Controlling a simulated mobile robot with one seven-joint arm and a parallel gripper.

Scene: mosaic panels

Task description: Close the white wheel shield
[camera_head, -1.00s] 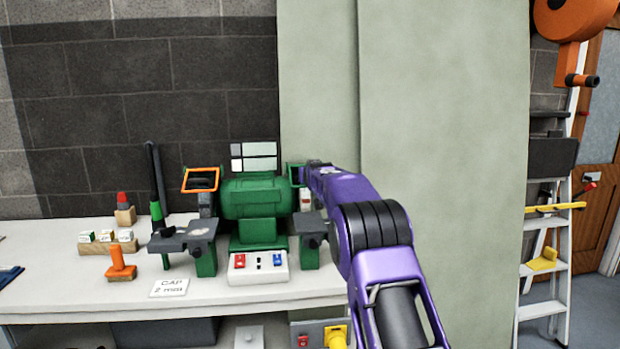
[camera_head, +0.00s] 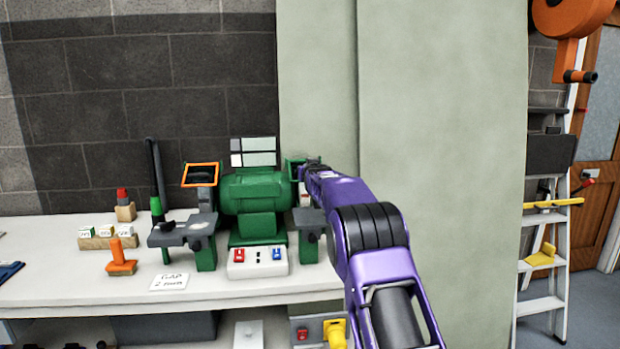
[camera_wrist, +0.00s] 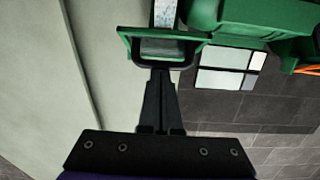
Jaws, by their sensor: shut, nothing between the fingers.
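The green bench grinder (camera_head: 253,192) stands on the bench. At its right end is a green-framed shield (camera_head: 291,171) with a clear window, partly hidden by my gripper in the head view. The same shield (camera_wrist: 127,46) shows large in the wrist view, with a pale speckled wheel (camera_wrist: 165,14) just beyond it. My gripper (camera_wrist: 161,74) is shut and empty, its fingertips at the near edge of the shield frame. I cannot tell whether they touch it. In the head view my gripper (camera_head: 304,166) is right of the grinder.
An orange-framed shield (camera_head: 200,174) stands raised over the grinder's left end. Dark tool rests (camera_head: 188,232) stand in front of the wheels. A switch box (camera_head: 257,263), a card (camera_head: 171,282) and an orange stamp-like item (camera_head: 121,258) lie nearer. A pale wall panel (camera_head: 440,150) is behind my arm.

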